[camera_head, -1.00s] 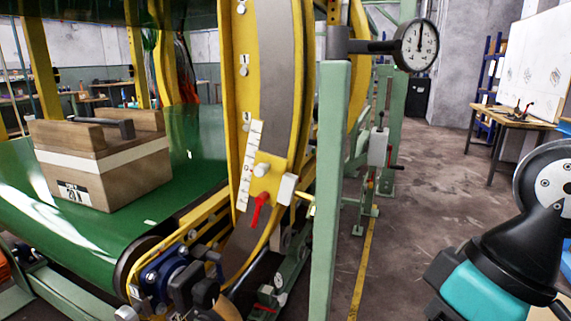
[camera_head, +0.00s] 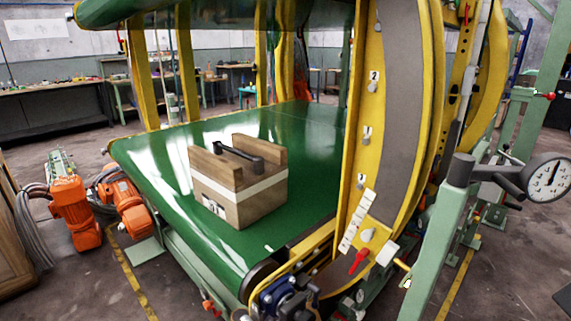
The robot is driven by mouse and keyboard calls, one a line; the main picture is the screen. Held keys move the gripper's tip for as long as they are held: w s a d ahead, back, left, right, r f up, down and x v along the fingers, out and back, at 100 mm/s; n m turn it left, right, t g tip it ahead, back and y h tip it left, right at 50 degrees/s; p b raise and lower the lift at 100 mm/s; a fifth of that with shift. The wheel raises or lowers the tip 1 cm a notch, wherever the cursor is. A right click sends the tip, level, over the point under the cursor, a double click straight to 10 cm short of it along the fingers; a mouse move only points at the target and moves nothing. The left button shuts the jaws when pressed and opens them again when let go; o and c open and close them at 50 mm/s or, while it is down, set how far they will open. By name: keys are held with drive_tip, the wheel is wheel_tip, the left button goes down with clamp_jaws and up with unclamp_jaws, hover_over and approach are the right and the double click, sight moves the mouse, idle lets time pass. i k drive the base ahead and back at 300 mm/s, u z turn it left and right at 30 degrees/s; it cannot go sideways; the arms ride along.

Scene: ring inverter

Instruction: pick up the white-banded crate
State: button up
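The white-banded crate (camera_head: 238,184) is a brown wooden box with a white stripe around its sides and a dark bar handle across its open top. It sits upright on the green belt (camera_head: 160,186), near the belt's front end. A label with dark print shows low on its left face. My gripper is not in view, and nothing is seen touching the crate.
A yellow ring frame (camera_head: 358,170) rises close to the right of the crate. A green upper belt (camera_head: 200,12) hangs above. A green post with a dial gauge (camera_head: 546,178) stands at right. Orange motors (camera_head: 76,212) are at left. Open floor shows at front left.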

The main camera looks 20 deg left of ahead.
sight(241, 184)
drive_tip(key=u, duration=2.6)
drive_tip(key=i, duration=3.35)
drive_tip(key=z, duration=2.55)
